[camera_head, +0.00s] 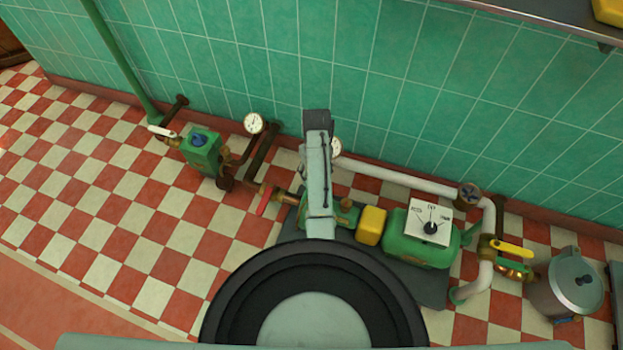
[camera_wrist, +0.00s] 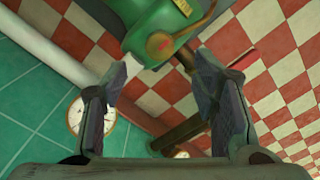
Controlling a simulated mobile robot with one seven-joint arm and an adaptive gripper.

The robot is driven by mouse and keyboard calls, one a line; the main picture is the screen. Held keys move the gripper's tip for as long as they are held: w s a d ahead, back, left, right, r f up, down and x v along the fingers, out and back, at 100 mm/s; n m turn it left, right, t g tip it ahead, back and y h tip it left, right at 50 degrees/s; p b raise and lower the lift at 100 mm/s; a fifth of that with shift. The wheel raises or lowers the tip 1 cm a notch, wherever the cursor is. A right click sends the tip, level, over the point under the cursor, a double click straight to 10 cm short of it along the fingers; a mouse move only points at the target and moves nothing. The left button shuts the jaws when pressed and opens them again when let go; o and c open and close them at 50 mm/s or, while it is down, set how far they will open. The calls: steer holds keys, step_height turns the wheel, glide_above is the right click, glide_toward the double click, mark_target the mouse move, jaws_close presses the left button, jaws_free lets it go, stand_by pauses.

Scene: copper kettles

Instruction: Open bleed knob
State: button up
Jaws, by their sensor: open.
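A green pump-like body (camera_wrist: 165,20) is at the top of the wrist view, with a round brass-coloured knob or cap (camera_wrist: 159,44) on its near side. I cannot tell for sure whether this is the bleed knob. My gripper (camera_wrist: 160,78) is open and empty, its two dark fingers spread below the green body and apart from it. In the head view my arm hides the gripper and part of the green pump (camera_head: 347,213), which stands beside a yellow box (camera_head: 371,226).
A green unit with a white dial panel (camera_head: 429,222), white piping (camera_head: 400,178) and a yellow-handled valve (camera_head: 513,249) lie right. A lidded metal pot (camera_head: 570,285) stands far right. A green box with a blue knob (camera_head: 203,150) and a gauge (camera_head: 254,123) are left. Checkered floor is clear lower left.

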step_height(320, 180, down, 9)
steer(key=shift+r, duration=0.15)
steer(key=shift+c, duration=0.4)
steer(key=c, duration=1.1)
